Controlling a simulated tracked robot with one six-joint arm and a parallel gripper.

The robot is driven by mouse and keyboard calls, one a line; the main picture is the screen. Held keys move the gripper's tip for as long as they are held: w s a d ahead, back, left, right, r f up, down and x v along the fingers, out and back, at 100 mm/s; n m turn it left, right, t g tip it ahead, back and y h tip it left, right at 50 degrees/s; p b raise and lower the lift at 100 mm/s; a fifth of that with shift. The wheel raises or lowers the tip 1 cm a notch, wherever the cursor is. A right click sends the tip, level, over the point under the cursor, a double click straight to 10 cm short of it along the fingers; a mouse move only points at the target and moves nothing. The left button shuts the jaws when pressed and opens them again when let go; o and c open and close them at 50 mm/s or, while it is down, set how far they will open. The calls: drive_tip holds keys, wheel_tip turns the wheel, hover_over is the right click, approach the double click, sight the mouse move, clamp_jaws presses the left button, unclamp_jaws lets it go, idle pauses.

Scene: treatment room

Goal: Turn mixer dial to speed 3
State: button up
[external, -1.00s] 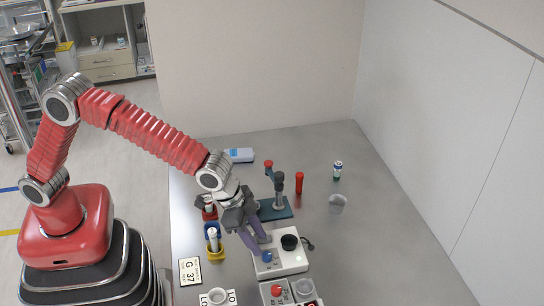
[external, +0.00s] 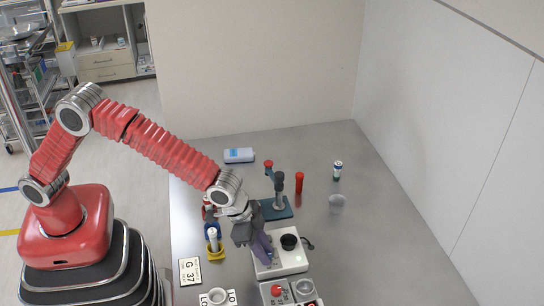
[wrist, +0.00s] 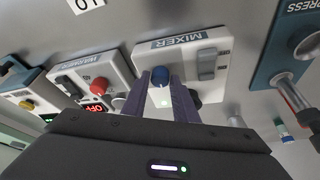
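The mixer (external: 292,262) is a white box on the table with a black round part on top. In the wrist view the mixer (wrist: 199,45) shows its label, a grey switch and a blue dial (wrist: 160,76). My gripper (wrist: 161,82) has its two purple fingers on either side of the dial, with the tips beside it. I cannot tell whether they touch it. In the external view my gripper (external: 267,257) points down at the mixer's left end, and its fingers hide the dial. The dial's speed marks are too small to read.
The warmer (wrist: 95,75) with a red knob stands beside the mixer. The press (external: 279,207) stands behind it. A red cylinder (external: 299,182), a clear cup (external: 336,202) and a battery-like can (external: 338,169) stand further back. The table's right side is clear.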

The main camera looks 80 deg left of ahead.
clamp_jaws()
drive_tip(key=shift+m, duration=0.5)
drive_tip(key=shift+w+a+m+h, duration=0.15)
drive_tip(key=shift+m+h, duration=0.45)
drive_tip(key=shift+m, duration=0.7)
drive_tip(key=m+g, duration=0.1)
drive_tip(key=m, duration=0.1)
drive_tip(key=m+h, duration=0.1)
drive_tip(key=m, duration=0.1)
drive_tip(key=shift+w+a+g, duration=0.1)
drive_tip(key=shift+g, duration=0.3)
drive_tip(key=m+g, duration=0.1)
drive_tip(key=m, duration=0.1)
drive_tip(key=m+g, duration=0.1)
drive_tip(key=m, duration=0.2)
drive_tip(key=shift+w+m+h, duration=0.15)
drive_tip(key=shift+m+h, duration=0.15)
drive_tip(key=m+g, duration=0.1)
drive_tip(key=m, duration=0.3)
drive_tip(key=shift+w+m+g, duration=0.15)
drive_tip(key=shift+m+g, duration=0.25)
